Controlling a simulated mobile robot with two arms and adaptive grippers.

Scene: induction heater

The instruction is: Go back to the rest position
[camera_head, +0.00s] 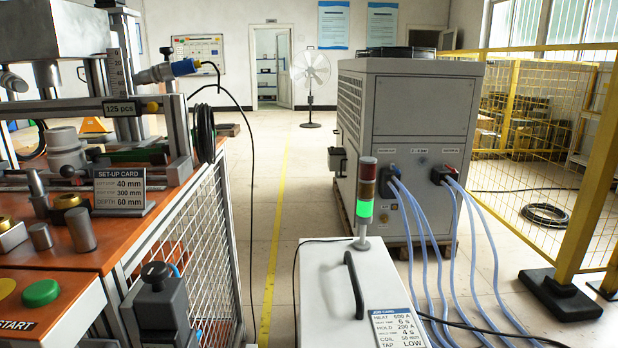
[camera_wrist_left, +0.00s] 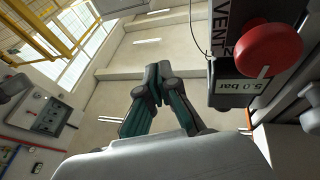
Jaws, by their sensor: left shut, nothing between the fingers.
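My left gripper (camera_wrist_left: 158,74) shows in the left wrist view, with its dark green and black fingers brought together. Nothing shows between the fingertips, and they touch nothing that I can see. A red round knob (camera_wrist_left: 268,52) is to the right of the fingers, apart from them. In the head view I cannot make out either gripper. My right gripper is in neither view.
The head view shows an orange-topped bench (camera_head: 75,250) at left and a white cabinet (camera_head: 330,290) with a lit green stack light (camera_head: 364,208). A grey chiller (camera_head: 405,130) with blue hoses stands behind. A yellow fence (camera_head: 510,105) is at right. Floor (camera_head: 277,200) between bench and cabinet is clear.

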